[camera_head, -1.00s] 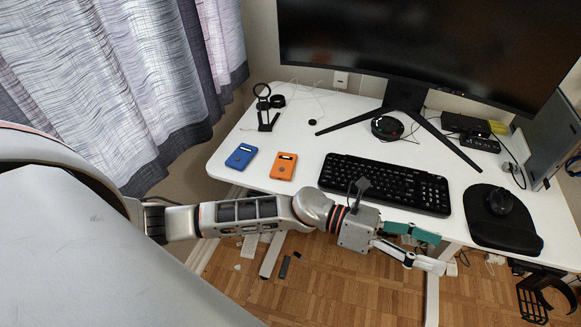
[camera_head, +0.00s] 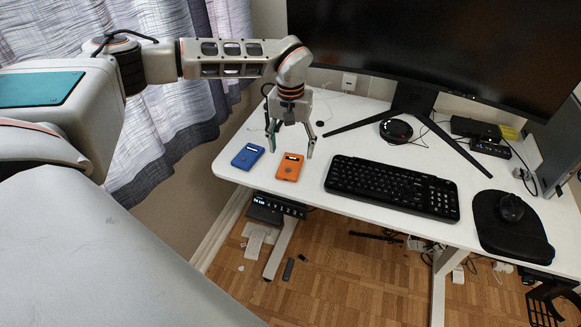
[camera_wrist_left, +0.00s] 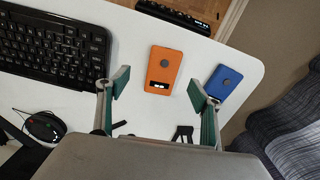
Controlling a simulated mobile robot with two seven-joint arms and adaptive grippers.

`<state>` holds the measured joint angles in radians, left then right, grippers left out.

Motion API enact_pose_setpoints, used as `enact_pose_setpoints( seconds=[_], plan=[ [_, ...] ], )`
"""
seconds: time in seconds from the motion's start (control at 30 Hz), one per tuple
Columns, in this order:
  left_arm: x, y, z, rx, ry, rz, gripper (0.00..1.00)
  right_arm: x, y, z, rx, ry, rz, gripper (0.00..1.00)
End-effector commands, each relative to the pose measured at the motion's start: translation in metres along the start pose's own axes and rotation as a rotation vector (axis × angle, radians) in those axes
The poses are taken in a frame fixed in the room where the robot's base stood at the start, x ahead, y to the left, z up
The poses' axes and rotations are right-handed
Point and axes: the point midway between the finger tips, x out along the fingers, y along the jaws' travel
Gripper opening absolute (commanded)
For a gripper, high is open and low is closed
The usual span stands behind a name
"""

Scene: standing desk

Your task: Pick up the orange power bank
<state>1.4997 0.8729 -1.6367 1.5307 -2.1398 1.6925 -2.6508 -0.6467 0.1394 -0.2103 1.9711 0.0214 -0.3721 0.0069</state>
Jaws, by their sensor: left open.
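The orange power bank (camera_head: 289,167) lies flat on the white desk, left of the keyboard. In the left wrist view the orange power bank (camera_wrist_left: 163,70) lies beyond and between the spread fingers. My left gripper (camera_head: 291,147) is open and empty, pointing down above the desk just behind the orange power bank. Its two fingers also show in the left wrist view (camera_wrist_left: 157,90), apart from each other, with nothing between them. My right gripper is in neither view.
A blue power bank (camera_head: 248,156) lies close beside the orange one, to its left. A black keyboard (camera_head: 391,187) lies to the right, with a mouse on a black pad (camera_head: 484,222) beyond it. A large monitor (camera_head: 430,45) stands at the back. The desk's front edge is near.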

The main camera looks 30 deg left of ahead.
Motion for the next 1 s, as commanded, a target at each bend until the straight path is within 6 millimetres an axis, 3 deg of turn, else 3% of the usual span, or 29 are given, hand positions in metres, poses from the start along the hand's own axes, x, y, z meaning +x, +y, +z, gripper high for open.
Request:
enact_pose_setpoints(
  seconds=[0.43, 0.7, 0.97, 1.0],
  plan=[
    [0.034, -0.007, -0.003, 0.005, 0.005, -0.013, 0.65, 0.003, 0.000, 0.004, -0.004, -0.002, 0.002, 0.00],
    [0.072, -0.009, -0.004, 0.005, 0.003, -0.013, 0.65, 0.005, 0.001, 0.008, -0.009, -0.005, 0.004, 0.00],
    [0.075, -0.009, -0.005, 0.005, 0.007, -0.011, 0.65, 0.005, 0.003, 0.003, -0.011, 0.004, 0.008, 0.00],
    [0.075, -0.009, -0.005, 0.005, 0.007, -0.011, 0.60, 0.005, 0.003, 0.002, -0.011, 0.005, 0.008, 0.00]
  ],
)
